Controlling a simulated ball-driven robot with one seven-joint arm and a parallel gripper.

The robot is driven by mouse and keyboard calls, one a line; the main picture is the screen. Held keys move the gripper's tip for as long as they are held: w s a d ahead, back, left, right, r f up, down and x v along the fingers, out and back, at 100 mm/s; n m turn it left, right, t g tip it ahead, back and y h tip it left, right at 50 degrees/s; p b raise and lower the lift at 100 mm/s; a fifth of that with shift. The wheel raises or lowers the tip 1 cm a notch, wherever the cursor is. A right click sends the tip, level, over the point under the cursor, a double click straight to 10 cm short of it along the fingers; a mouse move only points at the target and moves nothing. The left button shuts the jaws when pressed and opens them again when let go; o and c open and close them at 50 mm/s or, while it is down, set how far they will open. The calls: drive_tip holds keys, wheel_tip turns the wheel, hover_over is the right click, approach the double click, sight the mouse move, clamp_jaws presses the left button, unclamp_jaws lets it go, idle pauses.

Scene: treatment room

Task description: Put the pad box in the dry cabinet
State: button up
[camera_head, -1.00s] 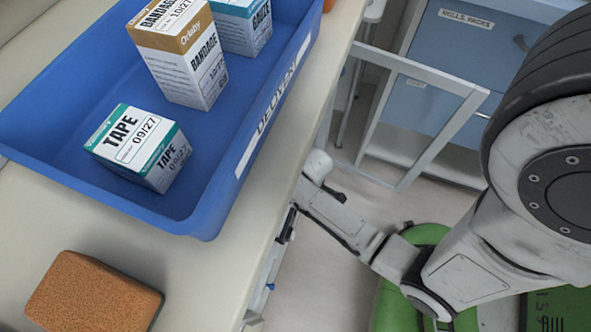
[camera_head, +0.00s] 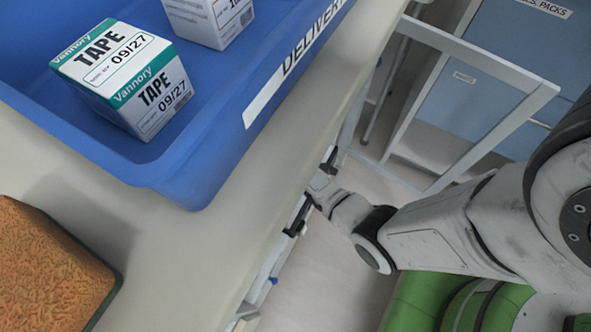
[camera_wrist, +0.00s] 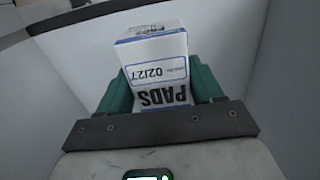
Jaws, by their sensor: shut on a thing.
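The pad box (camera_wrist: 158,72), white with blue edging and a label reading PADS 02/27 upside down, shows in the wrist view. My gripper (camera_wrist: 162,88) is shut on it, with one teal finger at each side. Plain pale walls surround the box; I cannot tell whether they belong to the dry cabinet. In the head view my arm reaches left to the front of the counter (camera_head: 250,195), and its end is hidden by the counter's edge. No label for the dry cabinet is readable.
A blue delivery tray (camera_head: 165,178) on the counter holds a tape box (camera_head: 125,80) and another white box (camera_head: 215,18). An orange-brown block (camera_head: 50,265) lies at the lower left. A white frame (camera_head: 490,75) stands before blue drawers (camera_head: 500,60) at the upper right.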

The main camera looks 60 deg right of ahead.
drive_tip(key=shift+w+f, duration=0.25)
drive_tip(key=shift+f, duration=0.1)
drive_tip(key=shift+f+b, duration=0.9)
drive_tip(key=shift+f, duration=0.55)
drive_tip(key=shift+f, duration=0.15)
drive_tip(key=o, duration=1.1)
wheel_tip(320, 180, up, 12)
drive_tip(key=p, duration=0.6)
